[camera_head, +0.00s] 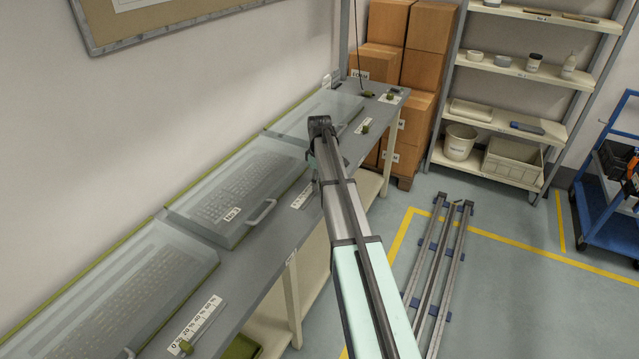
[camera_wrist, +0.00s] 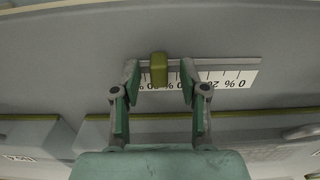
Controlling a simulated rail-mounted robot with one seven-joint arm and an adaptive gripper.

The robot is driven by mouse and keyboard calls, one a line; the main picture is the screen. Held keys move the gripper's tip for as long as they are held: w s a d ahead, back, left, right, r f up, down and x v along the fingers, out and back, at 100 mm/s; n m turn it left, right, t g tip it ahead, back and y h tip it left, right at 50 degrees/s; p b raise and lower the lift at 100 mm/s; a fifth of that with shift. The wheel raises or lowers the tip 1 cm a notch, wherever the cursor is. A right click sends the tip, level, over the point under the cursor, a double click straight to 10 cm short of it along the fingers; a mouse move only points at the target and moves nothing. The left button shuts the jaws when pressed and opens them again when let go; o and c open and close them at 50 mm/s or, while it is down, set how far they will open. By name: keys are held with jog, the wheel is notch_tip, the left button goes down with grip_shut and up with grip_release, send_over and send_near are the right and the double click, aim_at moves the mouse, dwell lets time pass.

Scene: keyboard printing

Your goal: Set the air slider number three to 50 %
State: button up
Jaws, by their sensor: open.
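In the wrist view a yellow-green slider knob (camera_wrist: 158,68) sits on a rail above a white percent scale (camera_wrist: 228,80). The scale appears upside down, with 0 at its right end. My gripper (camera_wrist: 159,70) is open, with one fingertip on each side of the knob and small gaps between. The fingers cover part of the scale, so I cannot read the value at the knob. I cannot tell the slider's number.
Clear sloped covers stand along the grey bench (camera_head: 262,262), including one with a handle (camera_head: 262,212). Other slider knobs show at the near end (camera_head: 185,346) and farther back (camera_head: 365,127). Cardboard boxes (camera_head: 428,28) and a shelf (camera_head: 500,125) stand behind.

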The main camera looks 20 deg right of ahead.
notch_tip(320, 180, up, 11)
jog(key=shift+r, duration=0.15)
dwell(0.7)
